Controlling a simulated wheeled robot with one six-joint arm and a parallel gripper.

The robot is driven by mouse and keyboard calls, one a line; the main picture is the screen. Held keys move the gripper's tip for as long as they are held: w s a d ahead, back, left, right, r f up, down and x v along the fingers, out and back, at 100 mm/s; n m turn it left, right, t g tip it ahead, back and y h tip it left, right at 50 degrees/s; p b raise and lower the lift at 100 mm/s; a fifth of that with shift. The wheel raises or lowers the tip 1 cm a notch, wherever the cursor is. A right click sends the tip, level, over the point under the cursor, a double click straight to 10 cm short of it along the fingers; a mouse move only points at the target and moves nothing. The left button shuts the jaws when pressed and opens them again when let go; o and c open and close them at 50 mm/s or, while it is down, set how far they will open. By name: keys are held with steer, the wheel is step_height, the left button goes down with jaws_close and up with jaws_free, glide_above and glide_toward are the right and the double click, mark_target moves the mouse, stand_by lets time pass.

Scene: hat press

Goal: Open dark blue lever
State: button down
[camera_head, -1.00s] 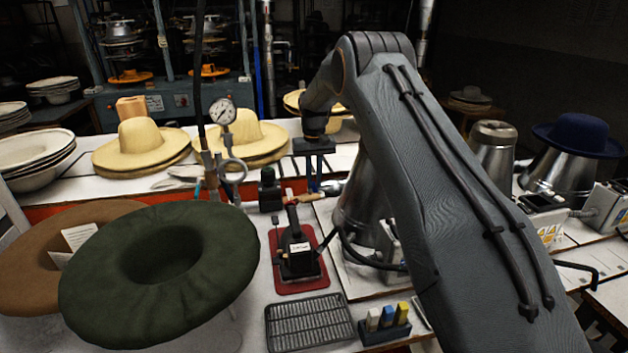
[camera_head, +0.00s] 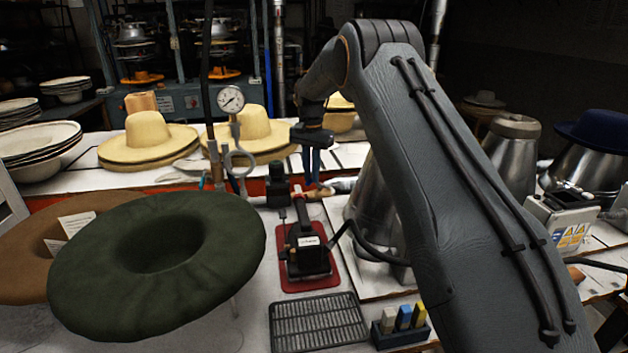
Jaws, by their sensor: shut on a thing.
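My gripper (camera_head: 312,168) points down at the middle of the workbench, behind the black iron-like tool. Its fingers are small in this view and are shut on a narrow dark blue piece, which I take to be the dark blue lever (camera_head: 315,176). The lever is mostly hidden by the fingers, so its angle cannot be told. A short orange-brown handle (camera_head: 318,193) and a metal pipe lie right by the fingertips. My arm covers much of the right middle of the view.
A black tool (camera_head: 307,250) stands on a red mat (camera_head: 322,284) in front. A dark green hat (camera_head: 135,290) fills the left front. A pressure gauge (camera_head: 231,98) stands left of my gripper. Metal hat blocks (camera_head: 512,165) stand right. A grey grate (camera_head: 318,322) lies in front.

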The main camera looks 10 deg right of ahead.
steer(key=shift+w+a+m+b, duration=0.35)
steer(key=shift+w+m+b, duration=0.6)
steer(key=shift+m, duration=0.75)
steer(key=shift+w+a+m+b, duration=0.3)
steer(key=shift+w+m+b, duration=0.4)
steer(key=shift+m+b, duration=0.75)
steer(key=shift+w+a+m+b, duration=0.35)
steer(key=shift+w+m+b, duration=0.45)
steer(key=shift+m, duration=1.15)
steer(key=shift+r, duration=0.1)
steer(key=c, duration=1.7)
jaws_free()
step_height(320, 180, up, 8)
steer(key=shift+f+b, duration=0.15)
steer(key=shift+b, duration=0.45)
